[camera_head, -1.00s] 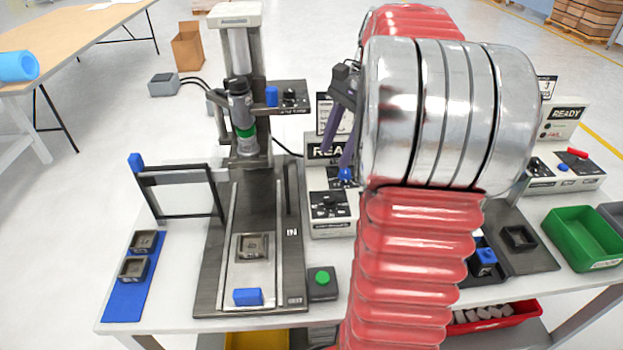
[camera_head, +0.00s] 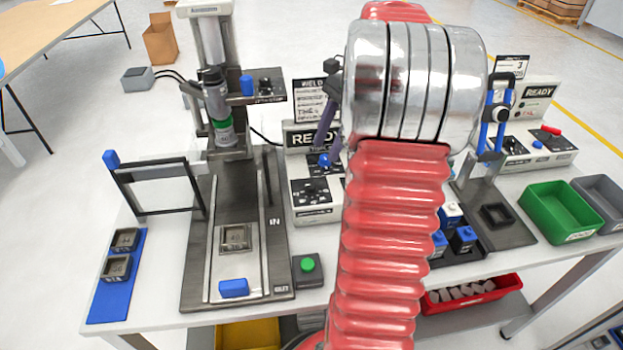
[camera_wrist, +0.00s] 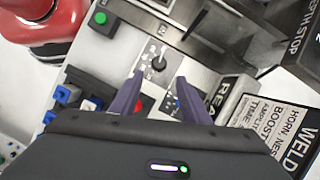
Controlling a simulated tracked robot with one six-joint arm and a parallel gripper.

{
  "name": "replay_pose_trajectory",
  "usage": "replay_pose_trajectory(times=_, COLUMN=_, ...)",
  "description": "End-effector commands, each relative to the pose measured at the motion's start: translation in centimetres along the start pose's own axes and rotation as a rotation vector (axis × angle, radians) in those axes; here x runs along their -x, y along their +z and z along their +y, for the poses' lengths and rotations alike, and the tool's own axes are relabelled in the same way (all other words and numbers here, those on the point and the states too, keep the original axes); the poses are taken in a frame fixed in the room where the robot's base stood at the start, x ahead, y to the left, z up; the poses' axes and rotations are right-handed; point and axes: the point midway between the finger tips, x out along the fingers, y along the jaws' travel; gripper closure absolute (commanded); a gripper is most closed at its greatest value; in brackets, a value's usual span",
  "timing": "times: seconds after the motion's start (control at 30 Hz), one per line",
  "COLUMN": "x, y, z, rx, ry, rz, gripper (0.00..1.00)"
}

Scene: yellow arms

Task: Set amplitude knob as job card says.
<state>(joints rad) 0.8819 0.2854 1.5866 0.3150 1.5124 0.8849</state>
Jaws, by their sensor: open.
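The weld control box (camera_head: 315,208) stands right of the press, with a lit READY display (camera_head: 311,137). A black knob (camera_head: 316,189) sits on its front panel among white marks; the same panel and knob show in the wrist view (camera_wrist: 159,63). A blue knob (camera_head: 325,160) is higher on the box. I cannot read the knob labels or settings. The WELD job card (camera_head: 310,98) stands behind; in the wrist view (camera_wrist: 265,125) its lines are partly legible, its values not. My gripper (camera_wrist: 157,88) is open and empty, its purple fingers over the box, apart from the black knob.
My red arm hides the table's middle. To the right are a second READY box (camera_head: 538,91), a blue-handled clamp (camera_head: 496,115) and a green bin (camera_head: 561,210).

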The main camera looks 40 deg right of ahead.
Motion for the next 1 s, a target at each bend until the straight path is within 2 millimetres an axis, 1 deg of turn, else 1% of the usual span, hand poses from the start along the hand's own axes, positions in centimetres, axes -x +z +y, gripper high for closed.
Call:
replay_pose_trajectory(times=0.1, x=-2.0, y=0.1, z=0.0, rx=0.001, ry=0.002, rz=-0.002, gripper=0.58)
replay_pose_trajectory(times=0.6, x=-9.4, y=0.1, z=0.0, rx=0.001, ry=0.002, rz=-0.001, gripper=0.58)
replay_pose_trajectory(times=0.8, x=-10.9, y=0.0, z=0.0, rx=0.001, ry=0.001, rz=0.000, gripper=0.58)
replay_pose_trajectory(times=1.0, x=-11.0, y=0.0, z=0.0, rx=0.001, ry=0.000, rz=0.001, gripper=0.58)
